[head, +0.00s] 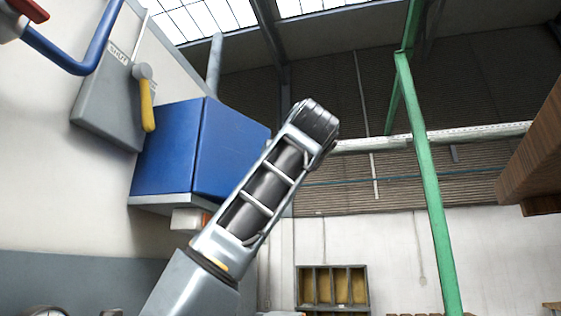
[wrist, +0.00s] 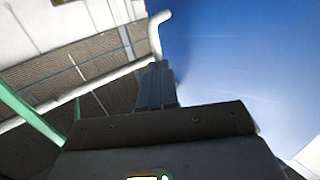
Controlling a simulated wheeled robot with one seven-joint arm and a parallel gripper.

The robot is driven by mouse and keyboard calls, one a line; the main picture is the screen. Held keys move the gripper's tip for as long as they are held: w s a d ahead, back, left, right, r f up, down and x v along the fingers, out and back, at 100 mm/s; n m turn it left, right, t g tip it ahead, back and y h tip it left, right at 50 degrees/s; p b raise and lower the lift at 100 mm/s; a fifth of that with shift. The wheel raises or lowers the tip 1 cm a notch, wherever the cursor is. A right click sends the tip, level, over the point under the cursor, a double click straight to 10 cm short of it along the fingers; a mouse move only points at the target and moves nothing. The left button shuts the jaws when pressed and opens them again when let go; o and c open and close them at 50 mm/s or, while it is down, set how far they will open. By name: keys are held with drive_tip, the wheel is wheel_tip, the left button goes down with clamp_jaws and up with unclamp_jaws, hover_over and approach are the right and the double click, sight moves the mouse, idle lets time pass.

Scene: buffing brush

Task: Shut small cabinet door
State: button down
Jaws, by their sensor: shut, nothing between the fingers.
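A small blue cabinet (head: 168,150) hangs on the left wall in the head view, with two blue faces meeting at an upright edge. My arm crosses in front of its right-hand blue panel (head: 225,145); I cannot tell from here whether that panel is the door or how far the door stands open. In the wrist view a large blue surface (wrist: 240,60) fills the upper right. My gripper (wrist: 155,82) is shut and empty, close beside the left edge of that surface; contact cannot be made out. The head view does not show the fingers.
A grey switch box (head: 105,100) with a yellow lever (head: 147,105) is on the wall left of the cabinet. A blue pipe (head: 75,62) is at upper left. A green post (head: 428,185) and an open shelf unit (head: 333,285) stand further back. Open room lies right of my arm.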

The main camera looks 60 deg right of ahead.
drive_tip(key=w+d+n+t+y, duration=0.2)
drive_tip(key=w+n+t+y, duration=0.1)
drive_tip(key=w+y, duration=0.2)
drive_tip(key=w, duration=0.2)
drive_tip(key=shift+w+n, duration=0.3)
drive_tip(key=shift+n, duration=0.1)
drive_tip(key=shift+r, duration=0.15)
